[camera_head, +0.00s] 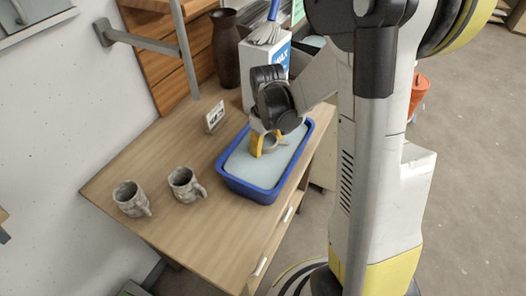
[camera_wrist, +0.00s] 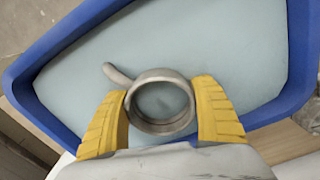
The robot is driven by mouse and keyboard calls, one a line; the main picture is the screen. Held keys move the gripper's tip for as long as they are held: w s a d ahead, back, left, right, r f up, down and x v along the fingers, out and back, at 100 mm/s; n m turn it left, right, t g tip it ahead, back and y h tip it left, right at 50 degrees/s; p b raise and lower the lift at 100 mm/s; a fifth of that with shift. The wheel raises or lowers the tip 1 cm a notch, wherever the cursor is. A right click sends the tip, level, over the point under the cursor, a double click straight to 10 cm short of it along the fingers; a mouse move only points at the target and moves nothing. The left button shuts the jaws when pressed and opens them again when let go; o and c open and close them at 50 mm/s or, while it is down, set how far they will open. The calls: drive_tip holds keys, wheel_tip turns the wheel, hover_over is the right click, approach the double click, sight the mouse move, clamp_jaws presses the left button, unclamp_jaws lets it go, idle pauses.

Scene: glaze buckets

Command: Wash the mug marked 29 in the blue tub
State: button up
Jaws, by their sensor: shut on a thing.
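The blue tub (camera_head: 265,195) stands on the wooden table and holds pale, blue-grey liquid. It also fills the wrist view, with its blue wall (camera_wrist: 302,60) around the liquid. My gripper (camera_head: 264,144) is over the tub, pointing down. Its yellow fingers (camera_wrist: 163,112) are shut on a grey mug (camera_wrist: 160,78), one finger on each side. The mug's round rim faces the wrist camera and its handle points to the upper left. In the head view the mug (camera_head: 271,144) is mostly hidden by my gripper. No number is readable on it, and I cannot tell how deep it sits in the liquid.
Two grey mottled mugs (camera_head: 131,198) (camera_head: 185,184) stand on the table left of the tub. A white box (camera_head: 254,72) and a dark brown vase (camera_head: 226,50) are at the back.

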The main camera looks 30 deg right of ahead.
drive_tip(key=shift+a, duration=0.1)
drive_tip(key=shift+a, duration=1.15)
drive_tip(key=shift+d, duration=0.1)
drive_tip(key=shift+d, duration=1.15)
drive_tip(key=shift+a, duration=0.15)
drive_tip(key=shift+a+b, duration=0.3)
drive_tip(key=shift+a, duration=0.8)
drive_tip(key=shift+d, duration=0.15)
